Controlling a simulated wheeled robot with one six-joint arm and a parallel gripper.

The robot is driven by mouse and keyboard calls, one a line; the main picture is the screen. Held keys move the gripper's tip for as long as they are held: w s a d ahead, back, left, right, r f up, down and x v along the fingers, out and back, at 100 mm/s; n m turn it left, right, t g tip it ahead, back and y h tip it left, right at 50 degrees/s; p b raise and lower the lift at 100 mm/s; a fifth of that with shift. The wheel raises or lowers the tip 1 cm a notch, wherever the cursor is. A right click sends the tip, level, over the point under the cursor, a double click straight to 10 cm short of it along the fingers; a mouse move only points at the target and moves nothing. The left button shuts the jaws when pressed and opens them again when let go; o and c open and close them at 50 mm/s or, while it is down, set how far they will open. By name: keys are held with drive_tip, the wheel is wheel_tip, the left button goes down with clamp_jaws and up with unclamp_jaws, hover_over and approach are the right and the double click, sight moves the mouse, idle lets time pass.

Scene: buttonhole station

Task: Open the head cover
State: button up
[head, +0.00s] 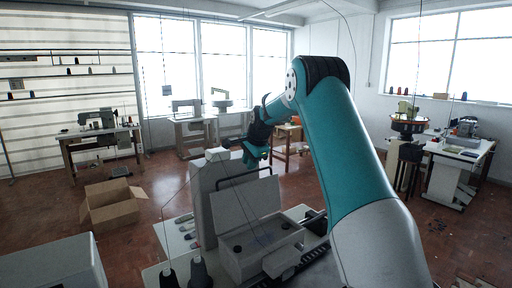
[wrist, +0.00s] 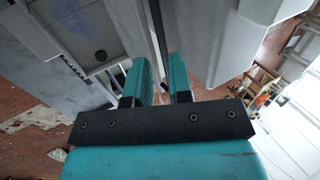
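The grey buttonhole machine (head: 205,205) stands on its table in the middle of the head view. A light grey upright panel (head: 245,203), with a thin black bar handle (head: 243,178) along its top, is on its near side; I cannot tell for certain whether this is the head cover. My gripper (head: 252,160) is just above and behind the bar. In the wrist view my two teal fingers (wrist: 160,70) are apart, with a dark thin bar (wrist: 158,30) in line with the gap. Whether it lies between the fingers is unclear. Pale machine housing (wrist: 222,35) is close on the right.
Thread cones (head: 199,273) stand at the machine table's near edge. An open cardboard box (head: 112,207) is on the floor to the left. Other sewing stations stand along the walls, including a machine table (head: 100,138) at left. Brown floor between them is mostly clear.

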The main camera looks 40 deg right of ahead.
drive_tip(key=b+v, duration=0.2)
drive_tip(key=v, duration=0.9)
